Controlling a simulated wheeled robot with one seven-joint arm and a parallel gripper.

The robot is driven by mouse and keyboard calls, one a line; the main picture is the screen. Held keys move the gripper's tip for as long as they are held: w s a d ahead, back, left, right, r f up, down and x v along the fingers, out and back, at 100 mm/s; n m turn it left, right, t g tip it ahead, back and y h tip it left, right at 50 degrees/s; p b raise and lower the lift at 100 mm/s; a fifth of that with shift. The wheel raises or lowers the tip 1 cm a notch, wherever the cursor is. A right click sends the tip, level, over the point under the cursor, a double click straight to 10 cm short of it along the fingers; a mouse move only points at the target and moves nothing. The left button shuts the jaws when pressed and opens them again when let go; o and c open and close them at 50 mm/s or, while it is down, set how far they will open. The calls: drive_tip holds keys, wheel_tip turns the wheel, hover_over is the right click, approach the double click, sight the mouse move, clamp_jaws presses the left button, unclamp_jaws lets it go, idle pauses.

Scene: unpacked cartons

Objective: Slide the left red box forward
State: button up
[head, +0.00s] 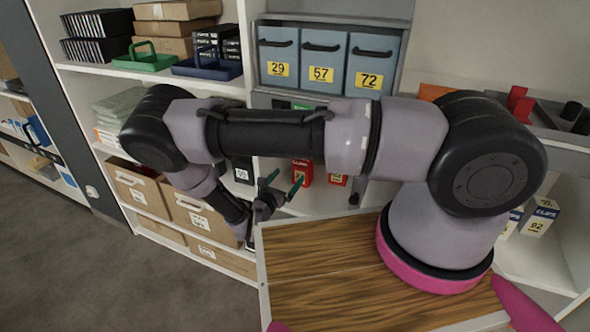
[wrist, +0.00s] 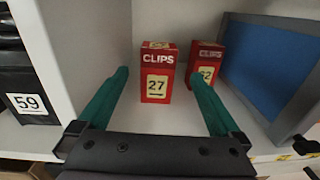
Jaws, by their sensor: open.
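The left red box (wrist: 157,72), marked CLIPS and 27, stands upright on a white shelf in the wrist view. It also shows in the head view (head: 301,172), partly behind a green finger. A second red box (wrist: 204,62), with a label partly hidden by my right finger, stands to its right and a little farther back. It is also in the head view (head: 337,180). My gripper (wrist: 160,95) is open and empty. Its two green fingers point into the shelf bay on either side of the left red box, apart from it. In the head view my gripper (head: 283,182) is at the shelf front.
A black box marked 59 (wrist: 28,104) is beyond the divider (wrist: 66,50) on the left. A grey-framed blue panel (wrist: 268,60) bounds the right side. Blue bins (head: 321,62) sit above. A wood-topped surface (head: 330,265) lies below my arm.

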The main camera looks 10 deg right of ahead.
drive_tip(key=shift+w+d+f, duration=0.2)
drive_tip(key=shift+w+d, duration=0.05)
drive_tip(key=shift+w, duration=0.05)
drive_tip(key=x, duration=1.1)
drive_tip(key=shift+a, duration=0.1)
drive_tip(key=c, duration=1.4)
drive_tip(key=shift+o, duration=0.2)
drive_tip(key=shift+s+a, duration=0.1)
